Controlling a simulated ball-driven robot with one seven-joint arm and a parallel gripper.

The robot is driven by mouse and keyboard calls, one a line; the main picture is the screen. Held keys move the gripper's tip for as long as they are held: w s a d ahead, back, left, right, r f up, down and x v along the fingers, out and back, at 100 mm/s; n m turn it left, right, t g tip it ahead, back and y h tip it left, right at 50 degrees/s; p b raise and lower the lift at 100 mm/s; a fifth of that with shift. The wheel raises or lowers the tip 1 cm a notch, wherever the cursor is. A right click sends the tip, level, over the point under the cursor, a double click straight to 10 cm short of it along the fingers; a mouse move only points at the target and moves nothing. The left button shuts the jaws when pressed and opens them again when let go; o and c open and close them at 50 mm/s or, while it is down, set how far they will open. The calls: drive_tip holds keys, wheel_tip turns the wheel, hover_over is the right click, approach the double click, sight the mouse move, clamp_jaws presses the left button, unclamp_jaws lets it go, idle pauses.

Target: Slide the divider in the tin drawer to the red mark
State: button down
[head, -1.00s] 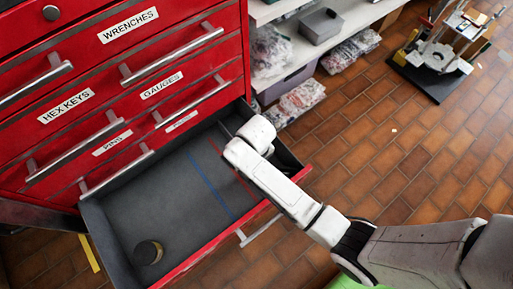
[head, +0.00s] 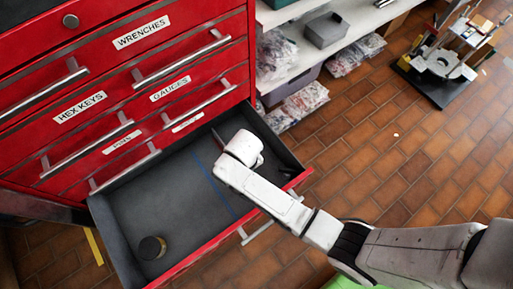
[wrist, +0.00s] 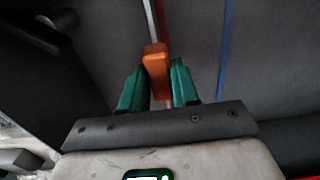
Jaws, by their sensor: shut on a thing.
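The open grey drawer (head: 130,205) of the red cabinet holds the divider (head: 217,138), a thin upright edge mostly hidden behind my arm. My gripper (wrist: 157,80) is low in the drawer's right part, its teal fingers shut on an orange tab (wrist: 155,57). Beyond the tab, the divider's thin pale top edge (wrist: 152,18) runs away in the wrist view. The red mark (wrist: 164,18) is a stripe close along the right side of that edge; any small gap is hard to judge. In the head view my arm hides the red mark.
A blue line (head: 215,187) crosses the drawer floor left of my gripper; it also shows in the wrist view (wrist: 226,55). A small round dark container (head: 152,248) stands at the drawer's front left. The drawer floor between them is clear. Shelves (head: 300,65) stand right of the cabinet.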

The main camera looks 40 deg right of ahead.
drive_tip(key=shift+a, duration=0.5)
drive_tip(key=c, duration=0.9)
unclamp_jaws()
wheel_tip(320, 180, up, 11)
drive_tip(key=p, duration=0.3)
drive_tip(key=shift+f+p, duration=0.15)
drive_tip(key=shift+p, duration=0.15)
